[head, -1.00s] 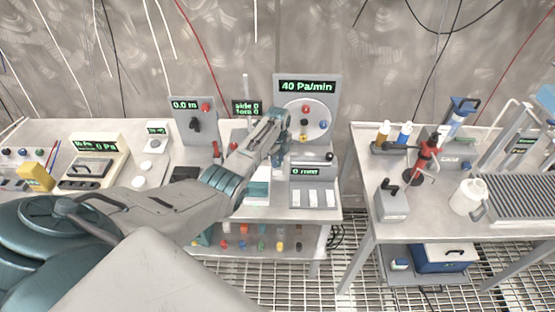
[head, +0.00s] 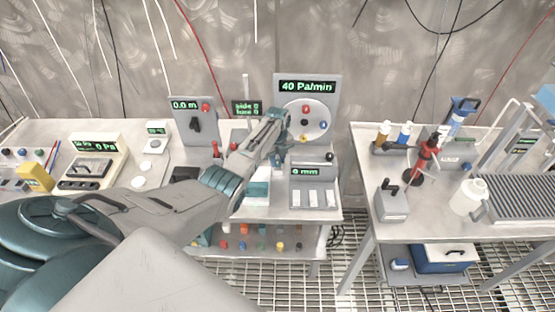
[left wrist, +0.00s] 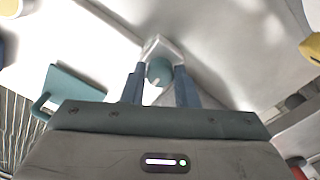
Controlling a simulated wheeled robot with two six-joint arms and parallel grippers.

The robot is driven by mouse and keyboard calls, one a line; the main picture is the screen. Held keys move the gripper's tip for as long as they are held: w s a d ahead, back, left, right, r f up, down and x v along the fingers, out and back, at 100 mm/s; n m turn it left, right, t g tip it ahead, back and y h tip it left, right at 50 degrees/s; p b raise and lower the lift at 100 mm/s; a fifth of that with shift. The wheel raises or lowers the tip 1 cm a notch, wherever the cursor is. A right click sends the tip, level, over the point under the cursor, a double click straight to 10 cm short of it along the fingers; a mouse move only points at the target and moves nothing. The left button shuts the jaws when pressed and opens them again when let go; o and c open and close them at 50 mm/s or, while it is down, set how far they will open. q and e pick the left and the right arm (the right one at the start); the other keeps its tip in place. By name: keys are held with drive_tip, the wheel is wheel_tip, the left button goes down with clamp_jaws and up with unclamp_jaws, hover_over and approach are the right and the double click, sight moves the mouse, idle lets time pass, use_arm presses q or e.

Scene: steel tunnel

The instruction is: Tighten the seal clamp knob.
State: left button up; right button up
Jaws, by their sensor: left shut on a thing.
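My left gripper (head: 279,154) reaches in from the left to the front of the grey panel (head: 333,90) whose display reads 40 Pa/min. In the left wrist view its two blue fingers (left wrist: 160,85) are closed on a small round teal knob (left wrist: 160,70), with a pale angular metal piece around its far side. I take this to be the seal clamp knob; my gripper hides it in the head view. A round white plate (head: 318,112) on the panel carries red, black, blue and yellow knobs. My right gripper is not in view.
A low box (head: 311,170) with a mm display stands right of the gripper. A grey box (head: 183,108) reading 0.0 m stands to the left. The right bench (head: 432,190) holds a red stand, bottles and a white jug. A gap separates the benches.

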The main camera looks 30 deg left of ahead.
sight(278, 161)
use_arm(q)
drive_tip(key=shift+w+r, duration=0.1)
drive_tip(key=shift+r, duration=0.05)
drive_tip(key=o, duration=1)
wheel_tip(278, 161, up, 11)
drive_tip(key=b, duration=0.2)
drive_tip(key=shift+f, duration=0.2)
